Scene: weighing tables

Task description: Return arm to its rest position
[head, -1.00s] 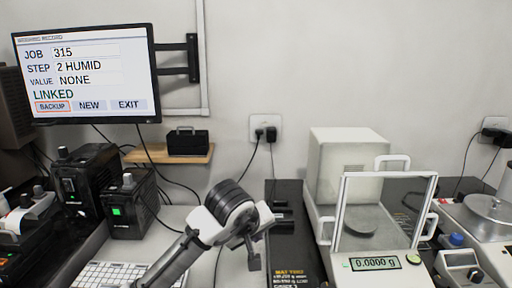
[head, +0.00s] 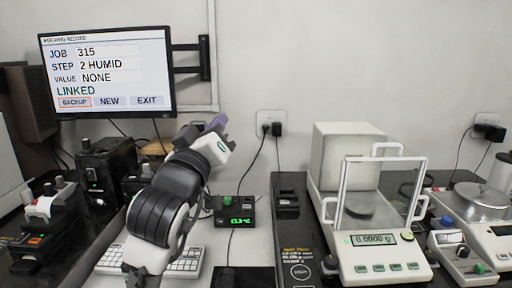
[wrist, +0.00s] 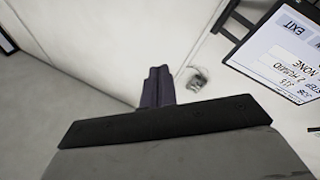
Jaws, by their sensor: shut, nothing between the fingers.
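My gripper (head: 217,122) is raised above the left part of the table, in front of the wall, with its dark purple fingers pointing up and right. In the wrist view the fingers (wrist: 158,86) are together with nothing between them. My arm rises from the bottom left of the head view, and its thick dark joint covers part of the white keyboard (head: 184,262). My gripper touches nothing that I can see.
A monitor (head: 105,75) hangs at the upper left and reads JOB 315, LINKED. The glass-fronted balance (head: 377,262) reads 0.0000 g. Black power units (head: 104,172) stand at the left.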

